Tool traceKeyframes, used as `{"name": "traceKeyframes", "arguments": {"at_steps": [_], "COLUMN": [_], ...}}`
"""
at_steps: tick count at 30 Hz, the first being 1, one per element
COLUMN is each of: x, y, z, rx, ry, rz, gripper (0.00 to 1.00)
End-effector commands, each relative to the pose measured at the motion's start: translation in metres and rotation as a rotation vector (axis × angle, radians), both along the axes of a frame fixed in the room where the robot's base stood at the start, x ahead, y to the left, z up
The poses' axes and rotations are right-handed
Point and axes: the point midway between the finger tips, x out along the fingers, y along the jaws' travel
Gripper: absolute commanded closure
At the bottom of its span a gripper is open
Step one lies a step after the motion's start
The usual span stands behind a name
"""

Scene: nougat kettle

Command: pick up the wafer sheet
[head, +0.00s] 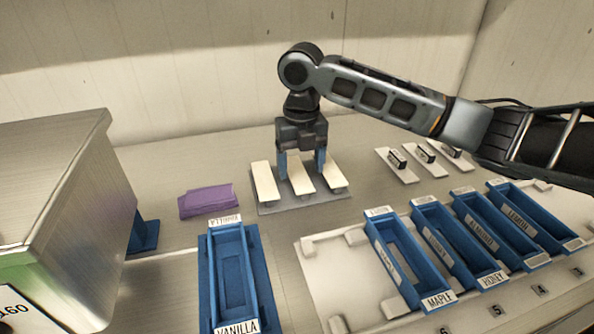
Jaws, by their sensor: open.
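Three cream-coloured flat strips that look like wafer sheets lie side by side on a grey plate: a left strip (265,182), a middle strip (301,179) and a right strip (331,177). My gripper (302,168) points down over the plate with its blue fingers spread apart. The fingers are on either side of the far part of the middle strip, and the gripper is empty. The gripper hides the far end of the middle strip. I cannot tell whether the fingers touch the strip or the plate.
A blue vanilla tray (232,270) stands in front. Several labelled blue trays, including maple (402,262), stand on a white board at right. A metal box (60,200) fills the left. White pieces (398,165) lie behind the trays.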

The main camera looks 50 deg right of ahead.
Motion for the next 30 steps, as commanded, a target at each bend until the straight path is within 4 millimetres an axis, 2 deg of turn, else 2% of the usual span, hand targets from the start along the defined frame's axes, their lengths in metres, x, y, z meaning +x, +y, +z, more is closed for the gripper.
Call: {"name": "traceKeyframes", "arguments": {"at_steps": [6,13,30], "x": [0.000,0.000,0.000], "y": [0.000,0.000,0.000], "z": [-0.020,-0.021,-0.021], "rx": [0.000,0.000,0.000], "ry": [-0.001,-0.001,-0.002], "rz": [-0.001,0.000,0.000], "gripper": [0.24,0.24,0.79]}}
